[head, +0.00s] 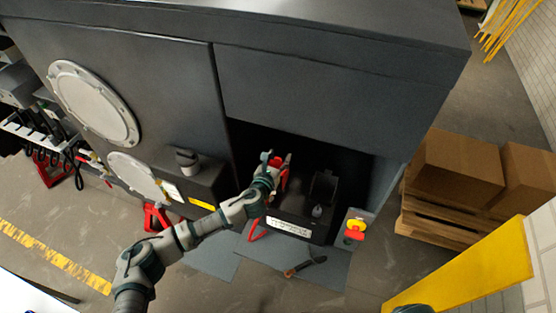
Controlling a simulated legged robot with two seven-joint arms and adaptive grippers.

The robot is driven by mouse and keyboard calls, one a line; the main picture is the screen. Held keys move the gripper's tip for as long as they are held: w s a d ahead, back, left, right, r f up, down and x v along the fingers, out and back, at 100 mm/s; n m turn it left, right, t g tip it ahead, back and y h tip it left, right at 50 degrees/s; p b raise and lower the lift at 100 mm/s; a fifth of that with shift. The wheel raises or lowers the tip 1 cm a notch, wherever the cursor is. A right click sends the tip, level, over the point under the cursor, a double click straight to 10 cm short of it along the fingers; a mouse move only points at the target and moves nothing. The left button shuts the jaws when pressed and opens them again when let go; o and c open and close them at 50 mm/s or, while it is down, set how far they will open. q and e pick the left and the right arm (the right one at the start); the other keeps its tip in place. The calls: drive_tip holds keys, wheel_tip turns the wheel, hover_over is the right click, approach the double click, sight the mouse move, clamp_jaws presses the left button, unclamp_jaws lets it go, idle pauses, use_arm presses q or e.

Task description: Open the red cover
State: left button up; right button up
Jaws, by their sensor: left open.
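The red cover (285,175) is a small red part in the dark recess of the chassis, on top of a low black unit. My left gripper (269,158) is open at its left side, with its fingers pointing up into the recess. The gripper partly hides the cover, and I cannot tell whether they touch. I also cannot tell how far the cover is raised.
The black unit (300,226) carries a white label and a dark raised flap (323,187). Cardboard boxes (458,168) and a yellow post (470,268) stand right.

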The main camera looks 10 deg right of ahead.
use_arm(q)
drive_tip(key=shift+s+a, duration=0.2)
drive_tip(key=shift+s, duration=0.1)
drive_tip(key=v, duration=1.1)
drive_tip(key=shift+d+f, duration=0.1)
use_arm(e)
drive_tip(key=shift+w+a, duration=0.2)
drive_tip(key=shift+a, duration=0.05)
use_arm(q)
drive_tip(key=shift+s, duration=0.1)
use_arm(e)
drive_tip(key=shift+a, duration=0.1)
